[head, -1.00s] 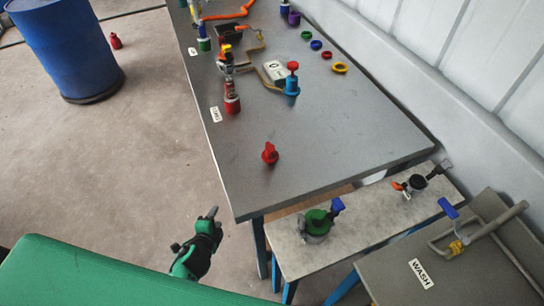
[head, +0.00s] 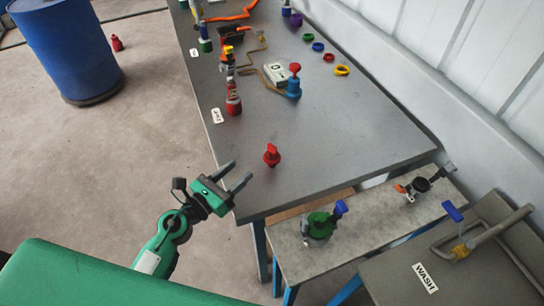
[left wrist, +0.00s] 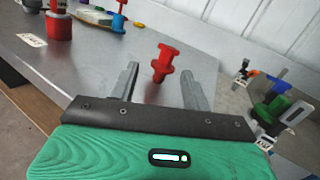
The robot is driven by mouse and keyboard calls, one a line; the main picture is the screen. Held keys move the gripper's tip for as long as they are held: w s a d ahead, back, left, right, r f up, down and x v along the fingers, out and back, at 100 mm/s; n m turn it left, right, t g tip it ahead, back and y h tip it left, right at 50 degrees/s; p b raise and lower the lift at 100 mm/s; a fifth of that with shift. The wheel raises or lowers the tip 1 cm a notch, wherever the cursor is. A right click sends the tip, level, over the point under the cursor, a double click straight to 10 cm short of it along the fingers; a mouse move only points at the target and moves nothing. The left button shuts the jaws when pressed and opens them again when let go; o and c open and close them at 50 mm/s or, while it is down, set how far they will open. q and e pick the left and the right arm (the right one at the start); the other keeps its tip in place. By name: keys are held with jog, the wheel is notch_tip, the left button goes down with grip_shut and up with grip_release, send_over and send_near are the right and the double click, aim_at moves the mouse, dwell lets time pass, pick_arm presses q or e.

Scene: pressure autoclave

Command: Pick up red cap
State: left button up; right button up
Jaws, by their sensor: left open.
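The red cap (head: 271,155) stands on the grey metal table (head: 330,140) near its front left part. In the left wrist view the red cap (left wrist: 162,64) shows between and beyond my two fingers. My left gripper (head: 238,174) is open and empty at the table's left edge, a short way left of and nearer than the cap. Its fingers point toward the cap, and they also show in the left wrist view (left wrist: 160,88). The cap is apart from both fingers. My right gripper is not in view.
A red fitting (head: 233,103) and a blue fitting with a red knob (head: 294,85) stand farther back on the table. Several coloured rings lie at the right. A lower bench (head: 360,222) holds a green-topped valve (head: 320,222). The table around the cap is clear.

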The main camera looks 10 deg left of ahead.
aim_at(269, 157)
pick_arm(q)
jog(key=shift+d+f+m+g+h, duration=0.45)
jog(key=shift+f+m+g, duration=0.2)
jog(key=shift+m, duration=0.55)
jog(key=p+x, duration=0.2)
jog(key=x, duration=0.5)
jog(key=shift+w+d, duration=0.15)
jog(key=shift+w, duration=0.05)
jog(key=p+x, duration=0.1)
jog(key=x, duration=0.4)
jog(key=shift+w+d, duration=0.15)
jog(key=shift+w+d+f, duration=0.1)
jog(key=shift+w+d, duration=0.15)
jog(key=shift+w, duration=0.05)
grip_shut()
